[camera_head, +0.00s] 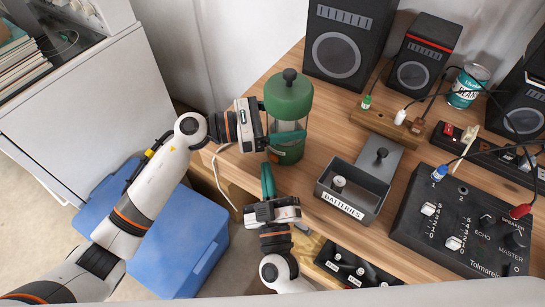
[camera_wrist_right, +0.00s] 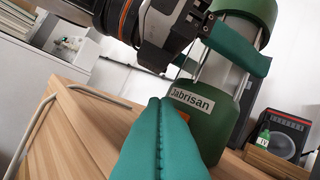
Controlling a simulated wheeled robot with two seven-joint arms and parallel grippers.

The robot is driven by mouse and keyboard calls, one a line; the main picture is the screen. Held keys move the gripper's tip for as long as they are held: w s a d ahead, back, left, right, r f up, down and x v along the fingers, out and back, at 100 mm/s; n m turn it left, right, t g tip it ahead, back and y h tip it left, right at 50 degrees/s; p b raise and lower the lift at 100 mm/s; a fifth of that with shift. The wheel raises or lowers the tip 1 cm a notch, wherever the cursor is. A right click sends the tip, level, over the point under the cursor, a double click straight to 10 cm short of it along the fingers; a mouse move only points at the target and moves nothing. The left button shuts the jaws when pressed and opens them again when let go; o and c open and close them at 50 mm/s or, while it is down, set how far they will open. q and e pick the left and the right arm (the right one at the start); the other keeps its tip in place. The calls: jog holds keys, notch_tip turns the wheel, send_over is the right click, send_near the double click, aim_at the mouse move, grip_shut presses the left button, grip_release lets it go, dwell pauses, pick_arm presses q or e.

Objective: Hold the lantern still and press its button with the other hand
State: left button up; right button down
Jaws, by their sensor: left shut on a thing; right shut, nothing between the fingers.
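The green lantern (camera_head: 288,98) stands upright at the table's left edge, with a black knob on top and a clear middle. My left gripper (camera_head: 285,136) is shut around its clear middle; a green finger of it crosses the lantern in the right wrist view. My right gripper (camera_head: 267,180) is shut and empty, its green fingertips pointing at the lantern's base. In the right wrist view its fingertips (camera_wrist_right: 160,125) are in front of the green base (camera_wrist_right: 205,125), just below the "Jabrisan" label (camera_wrist_right: 192,98). A small orange patch (camera_wrist_right: 183,115) there is partly hidden. I cannot tell whether they touch.
A grey batteries box (camera_head: 330,204) stands right of my right gripper on the wooden table. Speakers (camera_head: 338,45), a can (camera_head: 467,87) and a black mixer (camera_head: 460,225) fill the back and right. A blue box (camera_head: 180,240) is on the floor at left.

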jog(key=shift+w, duration=0.1)
jog(key=shift+w+d, duration=0.25)
dwell(0.4)
pick_arm(q)
jog(key=shift+s+a+r, duration=0.1)
jog(key=shift+s+r, duration=0.1)
pick_arm(e)
jog(key=shift+w+d+r, duration=0.1)
jog(key=shift+w+d, duration=0.15)
jog(key=shift+s, duration=0.1)
dwell(0.4)
pick_arm(q)
jog(key=shift+w+f, duration=0.1)
jog(key=shift+w, duration=0.15)
pick_arm(e)
jog(key=shift+s+a+f, duration=0.2)
jog(key=shift+f, duration=0.15)
pick_arm(q)
jog(key=shift+f, duration=0.1)
pick_arm(e)
jog(key=s+a, duration=0.4)
jog(key=s, duration=0.1)
jog(key=shift+r, duration=0.15)
